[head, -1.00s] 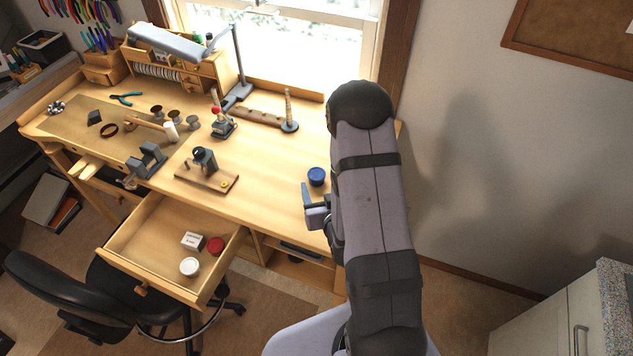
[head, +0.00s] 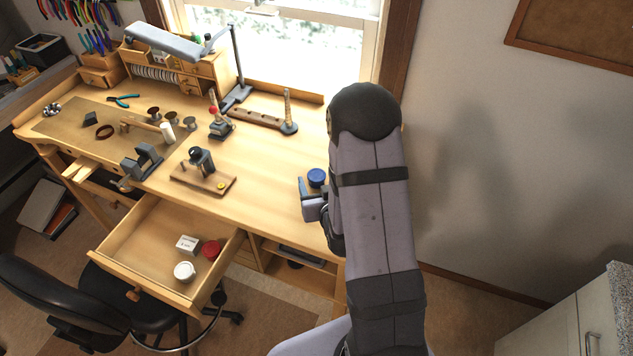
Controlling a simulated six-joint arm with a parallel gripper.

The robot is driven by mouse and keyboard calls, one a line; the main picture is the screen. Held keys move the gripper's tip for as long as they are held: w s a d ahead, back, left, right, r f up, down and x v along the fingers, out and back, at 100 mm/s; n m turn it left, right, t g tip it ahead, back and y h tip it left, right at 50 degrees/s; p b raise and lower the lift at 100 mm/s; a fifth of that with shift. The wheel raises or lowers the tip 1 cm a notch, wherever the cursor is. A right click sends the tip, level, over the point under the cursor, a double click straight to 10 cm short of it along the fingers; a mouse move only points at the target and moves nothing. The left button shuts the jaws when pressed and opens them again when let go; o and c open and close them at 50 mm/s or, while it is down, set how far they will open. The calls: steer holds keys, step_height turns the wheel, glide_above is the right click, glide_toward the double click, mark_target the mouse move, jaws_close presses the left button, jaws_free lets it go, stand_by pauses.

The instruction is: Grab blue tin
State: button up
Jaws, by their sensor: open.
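The blue tin (head: 316,177) stands upright on the workbench (head: 262,200), near its right end. It is a small round tin with a blue lid. My gripper (head: 309,190) is at the tin, with one finger showing along the tin's left side. The other finger is hidden behind my arm. The jaws are open, and I cannot tell whether the visible finger touches the tin. My arm covers the bench just right of the tin.
An open drawer (head: 140,245) below the bench holds a red tin (head: 211,250), a white tin (head: 184,271) and a small white box (head: 188,244). A wooden block with a tool (head: 203,178) and a ring-stick stand (head: 288,125) are left of and behind the blue tin. Bench between is clear.

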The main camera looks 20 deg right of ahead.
mark_target(318, 180)
steer(key=shift+p+x, duration=0.3)
steer(key=shift+x, duration=0.75)
steer(key=c, duration=1.2)
steer(key=shift+r, duration=0.2)
steer(key=shift+r+b, duration=0.75)
steer(key=shift+r, duration=4.05)
